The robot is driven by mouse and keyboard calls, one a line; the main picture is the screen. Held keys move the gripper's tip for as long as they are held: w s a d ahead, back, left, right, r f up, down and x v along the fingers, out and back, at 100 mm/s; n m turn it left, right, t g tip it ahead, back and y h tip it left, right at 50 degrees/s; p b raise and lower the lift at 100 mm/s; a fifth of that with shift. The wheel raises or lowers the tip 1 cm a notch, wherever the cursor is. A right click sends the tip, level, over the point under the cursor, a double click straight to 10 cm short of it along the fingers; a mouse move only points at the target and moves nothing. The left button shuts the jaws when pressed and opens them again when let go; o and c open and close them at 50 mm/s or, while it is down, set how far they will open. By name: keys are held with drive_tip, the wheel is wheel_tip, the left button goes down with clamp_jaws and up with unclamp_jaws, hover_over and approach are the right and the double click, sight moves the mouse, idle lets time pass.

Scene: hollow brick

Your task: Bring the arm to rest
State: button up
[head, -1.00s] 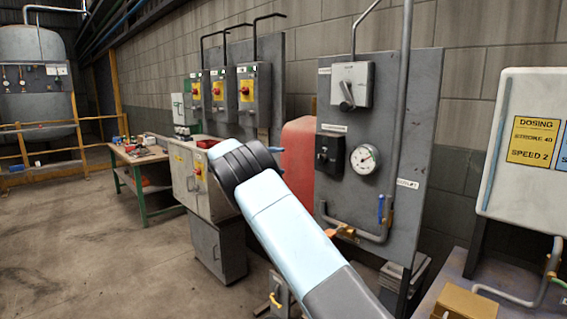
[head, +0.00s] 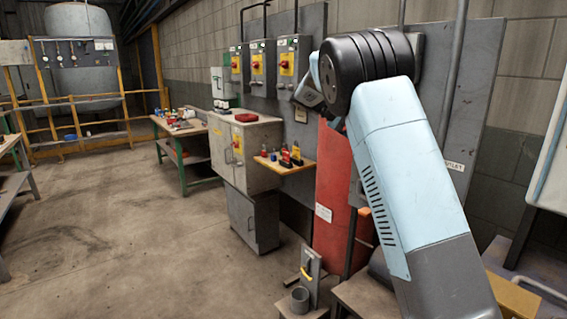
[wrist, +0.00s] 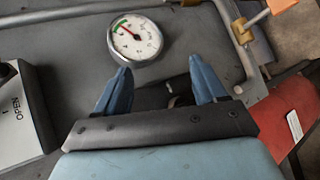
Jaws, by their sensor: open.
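My arm (head: 410,170) rises from the lower right of the head view and bends at a black joint in front of the grey panel. I cannot tell the exact gap to the panel.
A red cylinder (head: 340,200) stands beside the panel. A small shelf (head: 285,165) with several items, a grey cabinet (head: 245,150) and switch boxes (head: 290,65) are left of it. A pipe with a brass fitting (wrist: 242,30) runs near the gripper. The floor (head: 130,235) at left is open.

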drive_tip(key=s+d+r+t+y, duration=0.1)
drive_tip(key=s+d+t+y, duration=0.2)
drive_tip(key=s, duration=0.8)
drive_tip(key=s+d+r+y, duration=0.15)
drive_tip(key=s+y, duration=0.35)
drive_tip(key=s, duration=0.6)
drive_tip(key=s+a+f+t+y, duration=0.2)
drive_tip(key=s+a+f, duration=0.1)
drive_tip(key=s, duration=0.8)
drive_tip(key=s+a+f+t+y, duration=0.2)
drive_tip(key=s+a+f+t, duration=0.1)
drive_tip(key=s, duration=0.8)
drive_tip(key=shift+f, duration=0.8)
